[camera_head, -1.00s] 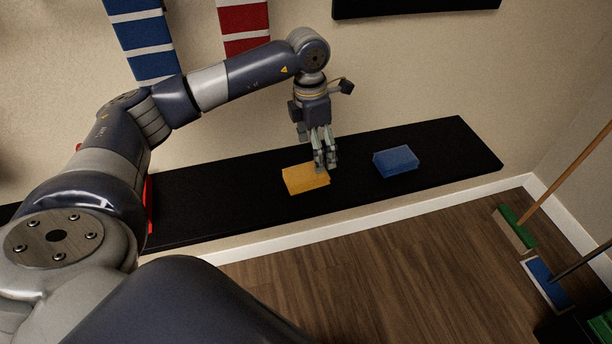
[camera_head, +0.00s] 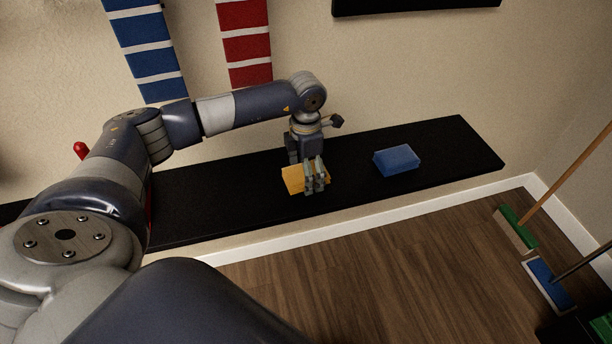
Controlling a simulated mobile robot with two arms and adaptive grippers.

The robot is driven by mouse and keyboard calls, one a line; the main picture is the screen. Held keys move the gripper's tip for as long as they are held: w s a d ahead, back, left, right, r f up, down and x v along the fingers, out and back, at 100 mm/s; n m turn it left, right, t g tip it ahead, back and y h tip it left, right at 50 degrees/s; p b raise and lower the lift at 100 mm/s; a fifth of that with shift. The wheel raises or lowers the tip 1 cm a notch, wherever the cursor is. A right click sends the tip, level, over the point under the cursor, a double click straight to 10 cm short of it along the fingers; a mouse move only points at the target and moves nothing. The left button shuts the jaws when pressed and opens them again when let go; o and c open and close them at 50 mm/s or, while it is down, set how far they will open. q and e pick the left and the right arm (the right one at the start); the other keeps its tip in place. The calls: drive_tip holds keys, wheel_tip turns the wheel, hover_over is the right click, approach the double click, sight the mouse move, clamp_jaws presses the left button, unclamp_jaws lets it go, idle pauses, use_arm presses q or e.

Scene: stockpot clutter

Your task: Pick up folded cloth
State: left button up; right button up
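A yellow folded cloth (camera_head: 291,178) lies on the black shelf (camera_head: 230,207). A blue folded cloth (camera_head: 397,160) lies farther right on the same shelf, apart from the yellow one. My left gripper (camera_head: 315,190) points down at the right part of the yellow cloth and hides some of it. Its fingers look close together, but whether they are open or shut, or touch the cloth, I cannot tell. My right gripper is not in view.
Striped blue (camera_head: 148,55) and red (camera_head: 246,45) cloths hang on the wall behind. The shelf is bare between the yellow and blue cloths and toward its right end.

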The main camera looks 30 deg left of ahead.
use_arm(q)
drive_tip(key=shift+f, duration=0.15)
drive_tip(key=c, duration=1)
drive_tip(key=shift+c, duration=0.7)
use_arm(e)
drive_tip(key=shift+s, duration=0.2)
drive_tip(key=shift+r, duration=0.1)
use_arm(q)
drive_tip(key=shift+r, duration=0.35)
drive_tip(key=r, duration=0.3)
drive_tip(key=shift+s+a, duration=0.15)
drive_tip(key=shift+s, duration=0.05)
drive_tip(key=s+a, duration=0.1)
drive_tip(key=s, duration=0.3)
drive_tip(key=s+a, duration=0.1)
drive_tip(key=s, duration=0.4)
drive_tip(key=s+a+r, duration=0.1)
drive_tip(key=s, duration=0.3)
drive_tip(key=shift+s+r, duration=0.1)
drive_tip(key=shift+s, duration=0.3)
drive_tip(key=shift+s+a, duration=0.1)
drive_tip(key=shift+s, duration=0.5)
drive_tip(key=shift+s+r, duration=0.1)
drive_tip(key=shift+s, duration=0.05)
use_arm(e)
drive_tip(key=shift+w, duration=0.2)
